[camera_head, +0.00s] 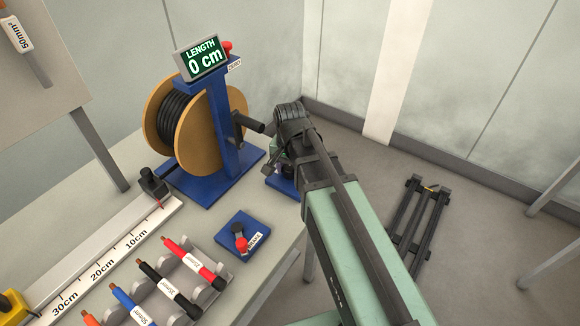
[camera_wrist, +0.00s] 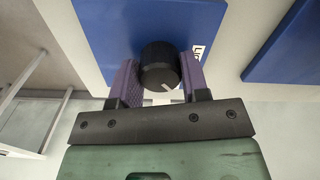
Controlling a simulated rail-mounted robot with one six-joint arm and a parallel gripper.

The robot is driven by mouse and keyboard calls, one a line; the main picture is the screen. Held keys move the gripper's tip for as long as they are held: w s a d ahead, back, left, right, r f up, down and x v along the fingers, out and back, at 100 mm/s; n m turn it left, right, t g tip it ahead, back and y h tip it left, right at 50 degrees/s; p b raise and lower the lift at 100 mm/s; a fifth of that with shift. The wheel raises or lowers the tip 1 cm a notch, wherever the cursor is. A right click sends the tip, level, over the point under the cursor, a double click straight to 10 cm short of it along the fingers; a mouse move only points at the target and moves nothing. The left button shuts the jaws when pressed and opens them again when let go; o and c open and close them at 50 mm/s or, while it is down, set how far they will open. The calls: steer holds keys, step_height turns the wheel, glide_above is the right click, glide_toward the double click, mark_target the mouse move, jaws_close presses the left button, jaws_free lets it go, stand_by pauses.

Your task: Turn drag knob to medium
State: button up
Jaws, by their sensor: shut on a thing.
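The drag knob (camera_wrist: 160,66) is a black round knob with a white pointer line, on a blue plate (camera_wrist: 105,35) in the wrist view. The pointer line shows at the knob's lower right. My gripper (camera_wrist: 162,75) is shut on the knob, with one purple finger on each side.
A cable reel (camera_head: 160,115) on a blue stand with a crank and a "0 cm" length display (camera_head: 201,58) stands left of my arm. A blue box with a red lever (camera_head: 241,243), several colored cables and a ruler (camera_head: 104,254) lie nearer.

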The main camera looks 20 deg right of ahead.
mark_target(290, 167)
steer(key=shift+m, duration=0.9)
steer(key=o, duration=0.9)
steer(key=shift+o, duration=0.2)
steer(key=shift+r, duration=0.1)
step_height(290, 167, up, 8)
steer(key=p, duration=0.8)
steer(key=shift+f, duration=0.35)
